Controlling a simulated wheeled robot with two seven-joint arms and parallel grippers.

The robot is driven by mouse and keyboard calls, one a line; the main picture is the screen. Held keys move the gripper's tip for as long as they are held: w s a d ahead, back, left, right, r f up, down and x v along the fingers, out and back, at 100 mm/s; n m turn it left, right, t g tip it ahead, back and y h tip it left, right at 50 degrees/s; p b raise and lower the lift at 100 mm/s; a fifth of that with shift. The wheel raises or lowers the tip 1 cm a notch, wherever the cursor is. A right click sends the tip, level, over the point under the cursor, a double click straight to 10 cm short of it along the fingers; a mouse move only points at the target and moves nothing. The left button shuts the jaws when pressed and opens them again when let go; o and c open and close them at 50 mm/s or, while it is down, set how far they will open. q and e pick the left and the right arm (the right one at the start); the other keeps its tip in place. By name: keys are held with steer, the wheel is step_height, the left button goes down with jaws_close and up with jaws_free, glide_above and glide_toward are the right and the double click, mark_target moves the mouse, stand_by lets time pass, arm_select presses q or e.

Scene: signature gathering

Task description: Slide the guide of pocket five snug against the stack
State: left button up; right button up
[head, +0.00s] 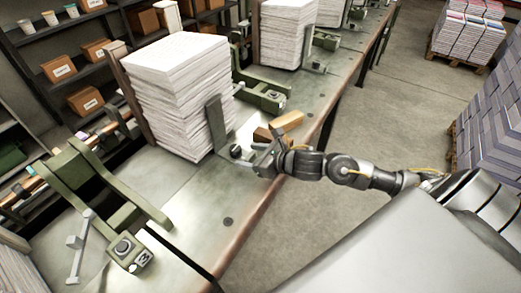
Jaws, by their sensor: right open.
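A tall stack of white paper sheets (180,95) stands in a pocket on the long metal bench. A dark upright guide plate (216,122) stands at the stack's near right side; a gap between them cannot be made out. A dark round knob (236,151) sits by the guide's foot. My right gripper (262,160) is open beside the guide's foot, just right of the knob; whether it touches the guide is unclear. The pocket's own number does not show. My left gripper is not in view.
A tan wooden block (288,122) and a darker brown block (263,135) lie just behind my right gripper. A green frame (100,195) with a numbered plate stands at the lower left. Another paper stack (287,35) stands farther along the bench. Open floor lies right of the bench.

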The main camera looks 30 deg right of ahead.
steer(key=b+v, duration=0.3)
steer(key=v, duration=0.6)
steer(key=shift+f, duration=0.15)
steer(key=shift+s+d+r, duration=0.15)
steer(key=shift+s+r, duration=0.25)
